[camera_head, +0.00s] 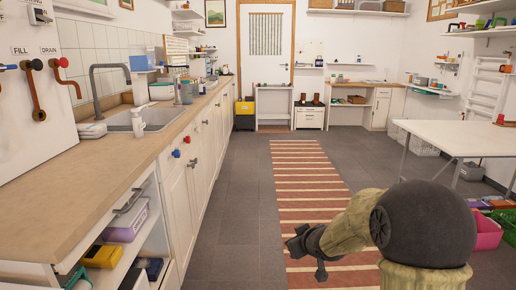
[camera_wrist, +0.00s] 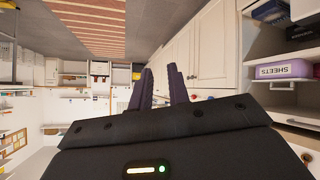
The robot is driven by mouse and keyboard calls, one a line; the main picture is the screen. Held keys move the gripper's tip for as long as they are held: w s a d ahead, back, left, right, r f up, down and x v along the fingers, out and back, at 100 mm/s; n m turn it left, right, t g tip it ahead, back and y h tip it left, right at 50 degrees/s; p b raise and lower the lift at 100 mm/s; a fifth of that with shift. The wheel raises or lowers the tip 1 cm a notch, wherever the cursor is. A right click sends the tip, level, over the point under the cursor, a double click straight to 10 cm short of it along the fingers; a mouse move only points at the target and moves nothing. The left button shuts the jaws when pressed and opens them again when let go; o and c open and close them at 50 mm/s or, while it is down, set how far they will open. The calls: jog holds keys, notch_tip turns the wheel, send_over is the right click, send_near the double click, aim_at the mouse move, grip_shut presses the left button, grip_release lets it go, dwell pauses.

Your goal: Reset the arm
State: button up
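My arm reaches out over the striped rug at the lower right of the head view. My gripper (camera_head: 298,245) is at its far end, above the rug and clear of the counter. In the wrist view, the two dark fingers of my gripper (camera_wrist: 160,68) stand apart with a gap between them. Nothing shows between the fingers, and they touch nothing that I can see. The wrist picture is turned over, with the floor at the top.
A long counter (camera_head: 95,175) with a sink (camera_head: 150,118) runs along the left. Its open shelves hold a purple bin (camera_head: 127,222), labelled SHEETS in the wrist view (camera_wrist: 284,71). A white table (camera_head: 455,137) stands at the right. The striped rug (camera_head: 300,170) lies clear down the middle.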

jog(key=s+d+f+m+g+h, duration=0.1)
jog(key=s+m+g, duration=0.1)
jog(key=s, duration=0.7)
jog(key=s+d+f+m+g+h+p, duration=0.1)
jog(key=s+d+f+m+g, duration=0.15)
jog(key=s, duration=0.65)
jog(key=s+f+m+g+h, duration=0.1)
jog(key=s+m+g, duration=0.15)
jog(key=s, duration=0.65)
notch_tip(320, 180, up, 38)
jog(key=p, duration=3.8)
jog(key=shift+d+r+n, duration=0.15)
jog(key=shift+r+n, duration=0.05)
jog(key=shift+n, duration=0.2)
jog(key=shift+s, duration=0.1)
jog(key=shift+f, duration=0.1)
